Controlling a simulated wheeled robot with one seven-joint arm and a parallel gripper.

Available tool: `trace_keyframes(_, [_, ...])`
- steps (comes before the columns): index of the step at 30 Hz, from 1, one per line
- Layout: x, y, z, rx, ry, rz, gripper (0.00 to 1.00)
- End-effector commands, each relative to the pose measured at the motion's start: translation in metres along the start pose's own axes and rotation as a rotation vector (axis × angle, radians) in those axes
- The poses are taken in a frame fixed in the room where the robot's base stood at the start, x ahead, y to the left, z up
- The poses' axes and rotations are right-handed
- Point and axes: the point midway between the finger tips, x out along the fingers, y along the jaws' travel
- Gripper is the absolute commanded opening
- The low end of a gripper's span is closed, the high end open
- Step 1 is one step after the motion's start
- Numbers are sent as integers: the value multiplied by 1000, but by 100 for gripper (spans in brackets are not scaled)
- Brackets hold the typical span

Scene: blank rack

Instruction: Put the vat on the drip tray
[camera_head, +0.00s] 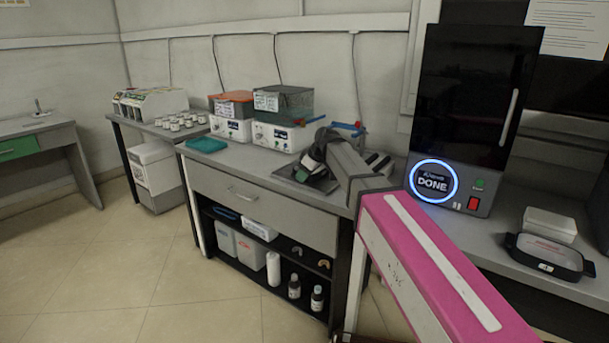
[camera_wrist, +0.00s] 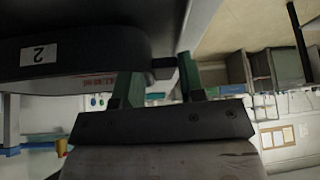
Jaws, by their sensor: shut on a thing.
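My gripper (camera_wrist: 158,85) is shut on the edge tab of a black vat (camera_wrist: 105,48) with a white label reading 2, in the wrist view. That view looks upside down. In the head view my gripper (camera_head: 318,152) is at the right end of the middle bench, mostly hidden by my arm. A dark flat plate (camera_head: 289,173), which looks like the drip tray, lies on the bench beneath it. The held vat is hard to make out there, and I cannot tell whether it touches the plate.
Two white devices with orange (camera_head: 232,103) and grey-green (camera_head: 283,101) tops stand behind. A teal cloth (camera_head: 206,144) lies at the bench's left. At right are a dark machine showing DONE (camera_head: 432,183) and another black container (camera_head: 549,258) with a pale lid or content.

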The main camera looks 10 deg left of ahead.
Motion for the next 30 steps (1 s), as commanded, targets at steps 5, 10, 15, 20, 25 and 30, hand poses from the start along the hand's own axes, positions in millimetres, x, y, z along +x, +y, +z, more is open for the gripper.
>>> trace_keyframes(5, [0, 0, 0, -1, 1, 0, 5])
trace_keyframes(10, [2, 0, 1, 0, 0, 0, 63])
trace_keyframes(15, [2, 0, 1, 0, 0, 0, 63])
trace_keyframes(20, [0, 0, 0, 0, 0, 0, 63])
trace_keyframes(25, [-17, 0, 0, 0, 1, 1, 63])
trace_keyframes(30, [-49, 0, 0, 0, 2, 2, 63])
